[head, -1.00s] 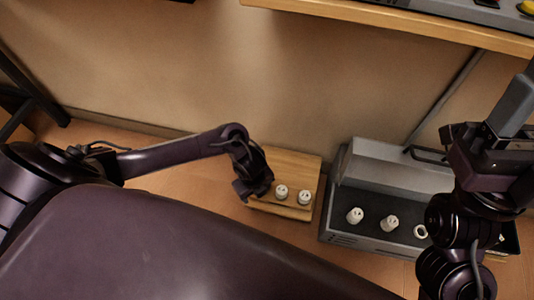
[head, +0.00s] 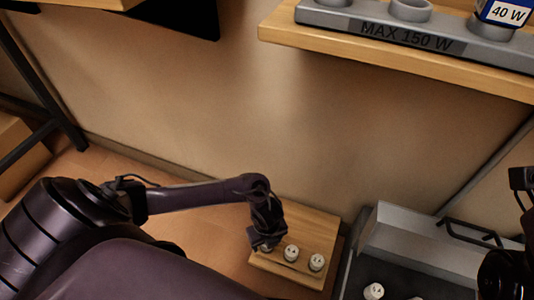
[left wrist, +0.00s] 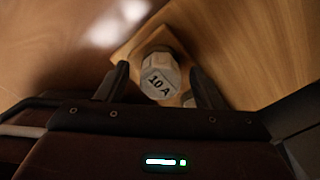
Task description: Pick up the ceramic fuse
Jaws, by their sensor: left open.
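A pale ceramic fuse marked "10 A" (left wrist: 160,78) stands between the two fingers of my left gripper (left wrist: 162,84) in the left wrist view. The fingers are open, one on each side, with small gaps to the fuse. In the head view my left gripper (head: 264,242) is over the left end of a wooden block (head: 320,229) and mostly hides the fuse there. Two more white fuses stand on the block, a middle one (head: 291,253) and a right one (head: 316,262). My right gripper is out of view; only part of my right arm shows at the right edge.
A grey metal box (head: 410,250) with a handle stands right of the block, with white fuses in its dark front part. A wooden shelf (head: 400,60) above carries a grey strip labelled "MAX 150 W" (head: 400,37) and a blue "40 W" box (head: 505,12). Wall behind.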

